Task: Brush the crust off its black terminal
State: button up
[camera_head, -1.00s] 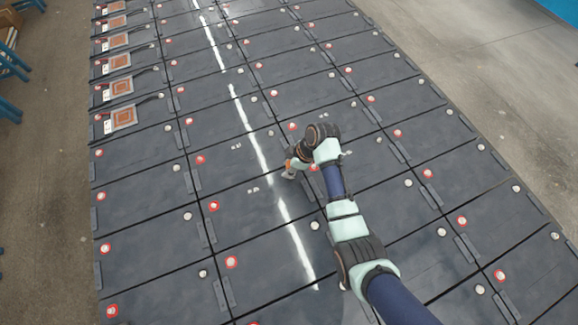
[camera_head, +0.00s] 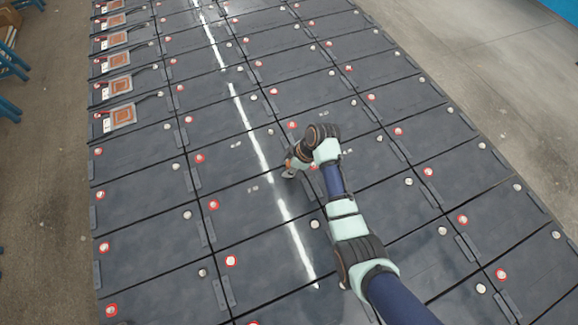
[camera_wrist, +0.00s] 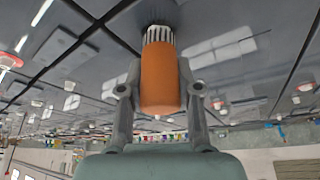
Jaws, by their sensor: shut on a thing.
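My gripper (camera_wrist: 160,92) is shut on an orange-handled brush (camera_wrist: 160,66), one finger on each side of the handle. The brush's pale bristles (camera_wrist: 159,34) point away from me at a dark battery top, close to a seam between batteries. The bristle tips meet a dark spot there; I cannot tell if they touch it. In the head view my gripper (camera_head: 290,170) is low over the middle rows of batteries, and my arm hides part of them. Red-ringed terminals (camera_head: 213,205) and plain grey terminals (camera_head: 188,215) show around it. No crust can be made out.
Dark flat batteries (camera_head: 145,245) fill the floor area in tight rows, with raised terminals and narrow side strips. Several orange-marked pads with leads (camera_head: 123,116) lie along the left edge. Bare concrete (camera_head: 480,75) is free at the right.

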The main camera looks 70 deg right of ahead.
jog(key=shift+f+b, duration=0.3)
jog(key=shift+f, duration=0.1)
dwell(0.4)
dwell(0.7)
jog(key=shift+f+n+y+b, duration=0.1)
jog(key=shift+n+y+b, duration=0.35)
jog(key=shift+n, duration=0.55)
jog(key=n+y+b, duration=0.1)
jog(key=n+b, duration=0.1)
jog(key=n, duration=0.1)
jog(key=shift+g, duration=0.4)
jog(key=shift+n+g+y+b, duration=0.25)
jog(key=shift+n+g+b, duration=0.1)
jog(key=shift+n, duration=0.65)
jog(key=shift+r, duration=0.25)
